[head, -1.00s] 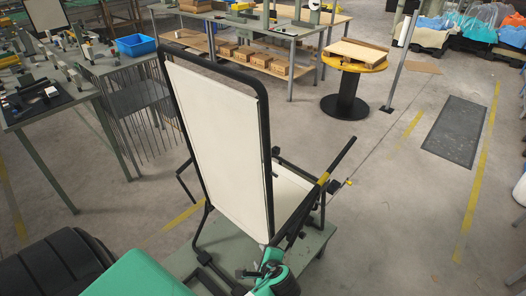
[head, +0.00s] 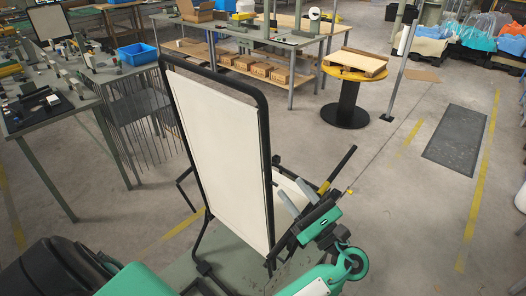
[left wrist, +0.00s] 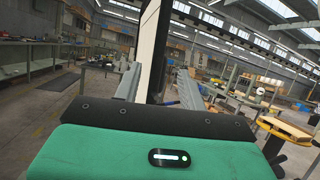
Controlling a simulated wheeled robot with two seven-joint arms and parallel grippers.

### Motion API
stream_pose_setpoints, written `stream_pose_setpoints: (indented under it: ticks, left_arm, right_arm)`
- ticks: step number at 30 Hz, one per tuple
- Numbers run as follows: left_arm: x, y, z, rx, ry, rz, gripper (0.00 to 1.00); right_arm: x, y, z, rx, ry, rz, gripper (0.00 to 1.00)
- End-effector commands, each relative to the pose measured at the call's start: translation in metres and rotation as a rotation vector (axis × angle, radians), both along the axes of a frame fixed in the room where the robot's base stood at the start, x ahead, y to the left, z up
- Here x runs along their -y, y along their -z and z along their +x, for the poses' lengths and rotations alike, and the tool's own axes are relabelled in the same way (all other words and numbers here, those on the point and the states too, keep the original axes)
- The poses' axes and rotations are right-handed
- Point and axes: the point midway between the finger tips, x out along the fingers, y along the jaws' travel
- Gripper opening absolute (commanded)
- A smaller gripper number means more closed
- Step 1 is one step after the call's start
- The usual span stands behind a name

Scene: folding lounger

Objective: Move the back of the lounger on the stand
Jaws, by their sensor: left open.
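The lounger's back (head: 220,160) is a cream panel in a black tube frame. It stands nearly upright in the head view. The cream seat (head: 288,187) and the black armrest (head: 341,166) show partly behind it. The lounger is on a low grey-green stand (head: 240,277). My left gripper (head: 297,197) is open, at the back's lower right side and close to the armrest. In the left wrist view its two fingers (left wrist: 160,86) are apart, with the back's black side edge (left wrist: 151,55) showing between them. Contact cannot be told. My right gripper is not in view.
A workbench with a wire rack (head: 140,110) stands at left. A table with brown boxes (head: 268,70) is behind the lounger. A yellow-topped spool table (head: 349,90) and a grey pole (head: 402,65) are further right. The floor at right is open.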

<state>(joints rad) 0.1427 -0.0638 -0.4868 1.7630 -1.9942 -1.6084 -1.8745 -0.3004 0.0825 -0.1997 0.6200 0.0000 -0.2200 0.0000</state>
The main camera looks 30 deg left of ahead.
Motion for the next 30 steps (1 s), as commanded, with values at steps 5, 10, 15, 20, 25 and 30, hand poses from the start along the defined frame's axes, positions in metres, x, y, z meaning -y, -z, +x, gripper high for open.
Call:
stream_pose_setpoints:
  ticks: [5, 10, 15, 20, 25, 30]
  left_arm:
    - [-0.026, -0.016, 0.007, 0.001, -0.002, 0.004, 0.41]
    - [-0.059, -0.032, 0.018, 0.002, -0.001, 0.005, 0.41]
    - [-0.089, -0.043, 0.027, 0.000, -0.002, 0.003, 0.41]
    - [-0.108, -0.049, 0.033, -0.001, 0.000, 0.001, 0.41]
    - [-0.117, -0.051, 0.036, 0.000, 0.001, 0.000, 0.41]
    - [-0.118, -0.050, 0.036, -0.001, 0.001, -0.001, 0.41]
  right_arm:
    - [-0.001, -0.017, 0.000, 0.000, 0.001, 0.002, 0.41]
    - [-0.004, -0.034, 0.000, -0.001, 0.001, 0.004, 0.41]
    - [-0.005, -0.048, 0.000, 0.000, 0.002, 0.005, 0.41]
    - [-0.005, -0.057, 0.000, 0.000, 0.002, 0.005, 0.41]
    - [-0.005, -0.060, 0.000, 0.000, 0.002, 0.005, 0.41]
    - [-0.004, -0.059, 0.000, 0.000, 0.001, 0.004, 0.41]
